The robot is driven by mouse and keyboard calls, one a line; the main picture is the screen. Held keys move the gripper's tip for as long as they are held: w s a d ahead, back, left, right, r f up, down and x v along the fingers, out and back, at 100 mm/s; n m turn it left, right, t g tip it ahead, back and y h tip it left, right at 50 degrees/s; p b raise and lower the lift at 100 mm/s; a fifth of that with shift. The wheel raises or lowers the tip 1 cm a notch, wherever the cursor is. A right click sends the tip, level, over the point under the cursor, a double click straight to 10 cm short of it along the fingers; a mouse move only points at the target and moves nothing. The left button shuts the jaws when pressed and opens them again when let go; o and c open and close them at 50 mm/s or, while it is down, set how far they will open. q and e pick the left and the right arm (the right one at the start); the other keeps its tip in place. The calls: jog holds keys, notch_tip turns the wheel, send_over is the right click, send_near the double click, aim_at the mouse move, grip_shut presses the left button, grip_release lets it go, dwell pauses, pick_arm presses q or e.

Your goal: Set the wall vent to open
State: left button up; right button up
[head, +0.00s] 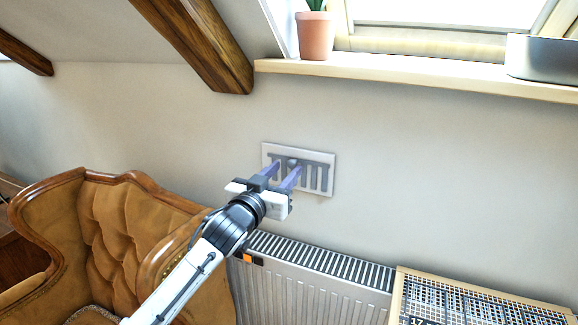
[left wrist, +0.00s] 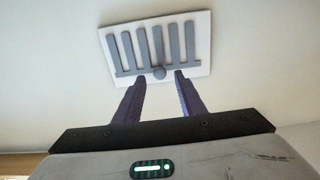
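The wall vent (head: 325,160) is a white plate with a row of grey vertical slats, set on the wall above the radiator. A small round grey knob (head: 292,162) sits near the slats; it also shows in the left wrist view (left wrist: 159,73), at the edge of the slats nearest my gripper. My left gripper (head: 286,167) is in front of the vent with its two purple fingers apart. In the left wrist view the fingertips (left wrist: 160,77) lie on either side of the knob, with gaps showing. I cannot tell whether they reach its depth. My right gripper is not in view.
A tufted brown armchair (head: 130,225) is at left. A window ledge (head: 420,75) above holds a potted plant (head: 315,36) and a grey container (head: 540,58).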

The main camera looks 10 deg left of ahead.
aim_at(291, 164)
pick_arm(q)
jog(key=shift+w+d, duration=0.2)
jog(key=shift+w, duration=0.65)
jog(key=shift+w+d, duration=0.15)
jog(key=shift+w, duration=0.65)
jog(key=shift+c, duration=0.5)
grip_shut()
